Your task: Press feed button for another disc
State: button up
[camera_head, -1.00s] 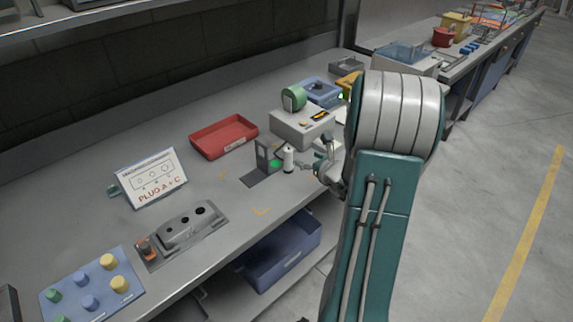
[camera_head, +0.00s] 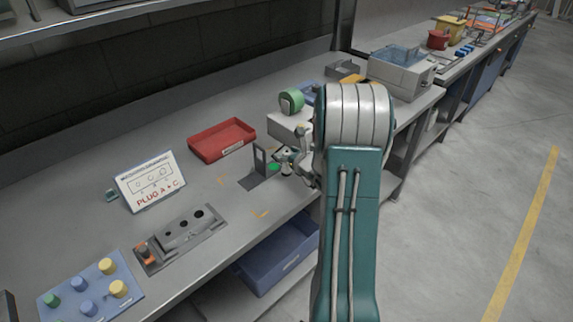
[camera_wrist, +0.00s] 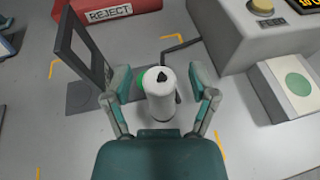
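My gripper (camera_wrist: 161,88) is spread, with one finger on each side of a white cylinder (camera_wrist: 160,98) with a dark mark on its top. Gaps show between the fingers and the cylinder. A green disc (camera_wrist: 147,78) is partly hidden behind the cylinder, beside a dark upright bracket (camera_wrist: 82,48). A grey machine (camera_wrist: 235,35) stands to the right, with a round yellowish button (camera_wrist: 262,6) at the picture's top edge. In the head view my arm partly hides the machine (camera_head: 283,127), which carries a green roll (camera_head: 291,101).
A red tray (camera_head: 222,141) marked REJECT in the wrist view lies behind the bracket. A sign (camera_head: 150,182), a block with holes (camera_head: 181,238) and a blue board with coloured pegs (camera_head: 92,289) are to the left. A blue bin (camera_head: 276,258) sits below the bench.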

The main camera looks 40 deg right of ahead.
grip_shut()
jog(key=shift+r, duration=0.1)
jog(key=shift+r, duration=0.3)
notch_tip(320, 180, up, 3)
jog(key=shift+f, duration=0.2)
jog(key=s+r, duration=0.9)
jog(key=s, duration=0.5)
jog(key=shift+r, duration=0.3)
jog(key=shift+d, duration=0.15)
